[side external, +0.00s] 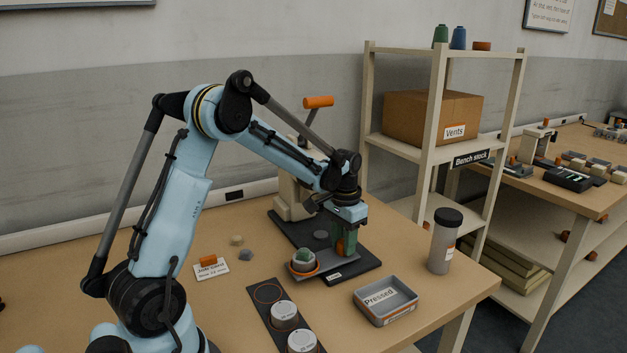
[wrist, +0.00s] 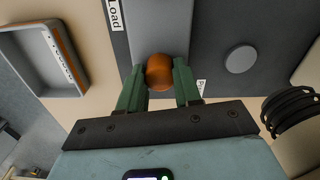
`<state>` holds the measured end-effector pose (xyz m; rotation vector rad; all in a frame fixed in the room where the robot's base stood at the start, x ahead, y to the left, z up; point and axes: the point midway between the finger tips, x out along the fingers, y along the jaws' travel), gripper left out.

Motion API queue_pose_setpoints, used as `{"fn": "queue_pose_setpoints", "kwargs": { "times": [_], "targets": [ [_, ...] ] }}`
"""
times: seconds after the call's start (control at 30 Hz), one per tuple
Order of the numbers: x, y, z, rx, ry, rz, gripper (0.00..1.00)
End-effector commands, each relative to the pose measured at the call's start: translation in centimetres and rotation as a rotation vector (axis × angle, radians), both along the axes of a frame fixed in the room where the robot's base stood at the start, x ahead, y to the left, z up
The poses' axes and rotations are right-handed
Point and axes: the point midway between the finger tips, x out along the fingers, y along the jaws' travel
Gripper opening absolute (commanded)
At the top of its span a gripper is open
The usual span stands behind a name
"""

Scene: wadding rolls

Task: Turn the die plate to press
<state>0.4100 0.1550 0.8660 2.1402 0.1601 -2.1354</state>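The die plate (side external: 335,262) is a grey arm lying over the dark base of the press. Its outer end carries a cup with an orange ring (side external: 305,271) and a grey-green roll (side external: 304,257) in it. An orange knob (wrist: 159,72) stands up from the plate. My gripper (side external: 343,243) points down at the knob. In the wrist view its green fingers (wrist: 160,78) lie on both sides of the knob and seem to touch it. The Load label (wrist: 115,13) is beside the plate; the Press label (wrist: 202,86) is partly hidden.
The press (side external: 292,195) with its orange-handled lever (side external: 318,102) stands behind my gripper. A grey Pressed tray (side external: 385,301) and a black-lidded jar (side external: 445,240) are at the right. A dark strip (side external: 262,311) with white-topped containers lies in front. A shelf (side external: 410,150) stands behind right.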

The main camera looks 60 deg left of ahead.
Motion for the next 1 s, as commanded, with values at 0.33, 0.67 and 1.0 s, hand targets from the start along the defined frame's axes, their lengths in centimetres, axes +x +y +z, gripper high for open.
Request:
{"fn": "queue_pose_setpoints", "kwargs": {
  "times": [0.33, 0.67, 1.0],
  "targets": [
    [0.00, -0.01, 0.03, -0.001, 0.000, 0.000, 0.00],
    [0.00, -0.01, 0.04, -0.001, 0.001, -0.027, 0.00],
    [0.00, -0.02, 0.06, -0.001, 0.003, -0.152, 0.00]
  ]
}}
